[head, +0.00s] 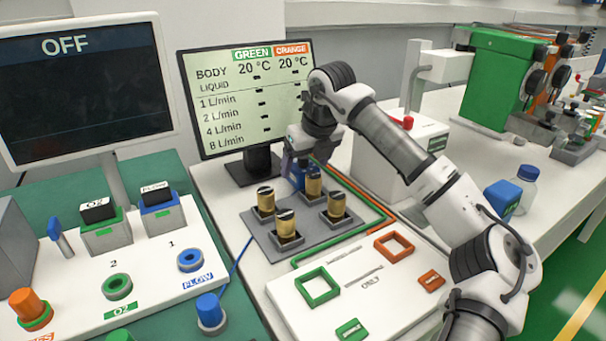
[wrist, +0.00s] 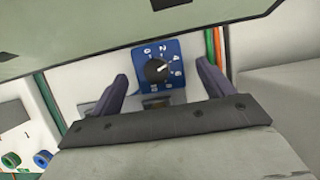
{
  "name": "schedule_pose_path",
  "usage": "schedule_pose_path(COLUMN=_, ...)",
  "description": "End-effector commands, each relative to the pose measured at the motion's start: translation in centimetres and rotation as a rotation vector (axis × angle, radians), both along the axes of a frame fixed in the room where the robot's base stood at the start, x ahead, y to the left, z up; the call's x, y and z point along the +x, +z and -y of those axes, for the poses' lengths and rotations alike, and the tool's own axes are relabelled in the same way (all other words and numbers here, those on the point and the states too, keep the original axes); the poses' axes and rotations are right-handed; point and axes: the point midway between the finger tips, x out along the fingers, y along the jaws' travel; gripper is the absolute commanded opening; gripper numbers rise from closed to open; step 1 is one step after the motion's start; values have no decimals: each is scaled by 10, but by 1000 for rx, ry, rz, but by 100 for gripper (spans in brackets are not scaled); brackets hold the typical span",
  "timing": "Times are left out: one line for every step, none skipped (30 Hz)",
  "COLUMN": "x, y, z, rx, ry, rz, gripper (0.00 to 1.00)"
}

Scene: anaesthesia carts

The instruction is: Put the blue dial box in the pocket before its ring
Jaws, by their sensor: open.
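The blue dial box (wrist: 147,53) has a black knob and white numbers on its face. In the wrist view it lies just beyond and between the fingertips of my gripper (wrist: 162,76). The fingers are open, one on each side, with gaps to the box. In the head view my gripper (head: 297,160) is low in front of the screen, behind the brass cylinders; the box is hard to tell from the fingers there. A blue ring (head: 190,259) marked FLOW and a green ring (head: 117,287) are on the left panel. I cannot tell which spot is the pocket.
Several brass cylinders stand on a grey plate (head: 262,232) near my gripper. A green square frame (head: 300,287) and an orange square frame (head: 379,242) are on the front white panel. The screen (head: 225,140) stands close behind. A blue-capped bottle (head: 525,190) stands at right.

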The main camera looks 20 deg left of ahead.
Motion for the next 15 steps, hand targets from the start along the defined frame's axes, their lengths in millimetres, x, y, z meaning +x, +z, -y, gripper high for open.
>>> schedule_pose_path(x=1, y=-5, z=-2, rx=1, ry=2, rz=-1, gripper=80)
schedule_pose_path(x=1, y=-6, z=-2, rx=1, ry=2, rz=-1, gripper=80)
schedule_pose_path(x=2, y=-8, z=-3, rx=1, ry=2, rz=-1, gripper=80)
schedule_pose_path(x=2, y=-9, z=-3, rx=0, ry=1, rz=0, gripper=80)
schedule_pose_path(x=2, y=-9, z=-3, rx=1, ry=1, rz=0, gripper=80)
schedule_pose_path(x=2, y=-9, z=-3, rx=0, ry=1, rz=1, gripper=80)
schedule_pose_path(x=2, y=-9, z=-3, rx=0, ry=1, rz=1, gripper=80)
schedule_pose_path(x=2, y=-9, z=-3, rx=0, ry=1, rz=0, gripper=80)
schedule_pose_path(x=2, y=-9, z=-3, rx=0, ry=1, rz=0, gripper=80)
schedule_pose_path(x=2, y=-9, z=-3, rx=0, ry=1, rz=0, gripper=79)
schedule_pose_path(x=2, y=-9, z=-3, rx=0, ry=1, rz=0, gripper=75)
schedule_pose_path(x=2, y=-9, z=-3, rx=0, ry=1, rz=0, gripper=70)
schedule_pose_path(x=2, y=-9, z=-3, rx=0, ry=1, rz=0, gripper=66)
schedule_pose_path(x=2, y=-9, z=-3, rx=0, ry=1, rz=0, gripper=62)
schedule_pose_path(x=2, y=-9, z=-3, rx=0, ry=1, rz=0, gripper=56)
